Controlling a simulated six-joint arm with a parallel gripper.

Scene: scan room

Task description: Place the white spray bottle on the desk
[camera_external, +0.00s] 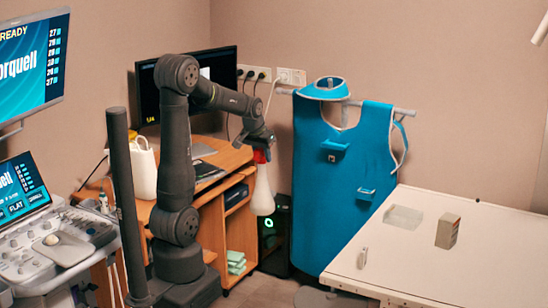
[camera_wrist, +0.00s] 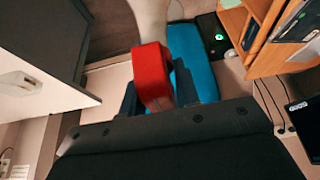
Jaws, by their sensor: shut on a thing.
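The white spray bottle (camera_external: 262,192) has a red spray head (camera_external: 262,156) and hangs upright in the air. My gripper (camera_external: 261,146) is shut on it at the red head. In the wrist view my gripper's dark fingers (camera_wrist: 156,92) lie on both sides of the red head (camera_wrist: 152,72), and part of the white body (camera_wrist: 150,22) shows beyond it. The wooden desk (camera_external: 219,158) stands behind my arm. The bottle is just right of the desk's right end in the external view, apart from the desktop. The desk (camera_wrist: 266,62) also shows at the right of the wrist view.
On the desk are a monitor (camera_external: 150,95), a white jug-like container (camera_external: 144,172) and dark flat items. A blue apron (camera_external: 345,185) hangs right of the bottle. A white table (camera_external: 450,270) with small boxes is at right. A dark PC tower (camera_external: 281,240) stands below.

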